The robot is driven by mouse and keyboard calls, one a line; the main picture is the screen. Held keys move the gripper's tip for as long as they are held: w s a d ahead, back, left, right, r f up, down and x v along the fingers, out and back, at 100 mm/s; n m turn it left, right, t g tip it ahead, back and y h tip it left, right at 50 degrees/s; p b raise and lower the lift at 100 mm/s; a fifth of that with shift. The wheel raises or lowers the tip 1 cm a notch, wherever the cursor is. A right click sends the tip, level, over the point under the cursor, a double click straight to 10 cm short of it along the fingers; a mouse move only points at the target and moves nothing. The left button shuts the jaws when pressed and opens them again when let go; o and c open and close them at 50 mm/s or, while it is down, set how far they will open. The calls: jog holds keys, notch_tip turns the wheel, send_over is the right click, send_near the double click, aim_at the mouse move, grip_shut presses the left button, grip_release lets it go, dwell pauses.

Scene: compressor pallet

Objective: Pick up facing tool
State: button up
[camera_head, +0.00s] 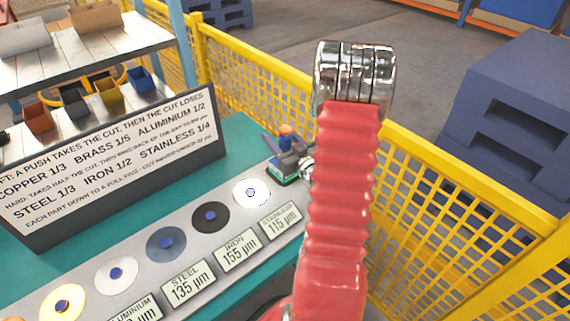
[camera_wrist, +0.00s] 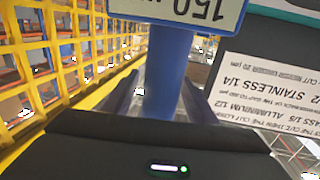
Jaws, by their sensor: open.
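The facing tool (camera_head: 285,160) stands at the far right end of the grey strip, with an orange and blue upright top and a greenish base. My red arm partly covers the space beside it. In the wrist view, a blue upright post (camera_wrist: 170,65), which looks like the tool's handle, stands between the two fingers of my gripper (camera_wrist: 160,98). The fingers are open on either side of it; I cannot tell whether they touch it.
Several round discs, including a white one (camera_head: 251,192) and a dark one (camera_head: 210,217), lie along the strip with micron labels. A text board (camera_head: 110,175) stands behind them. A yellow mesh fence (camera_head: 450,205) runs close behind and right of my arm. Small bins (camera_head: 107,92) stand at left.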

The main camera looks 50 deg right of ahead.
jog(key=shift+c, duration=0.3)
grip_shut()
dwell(0.5)
dwell(0.7)
jog(key=shift+r, duration=0.15)
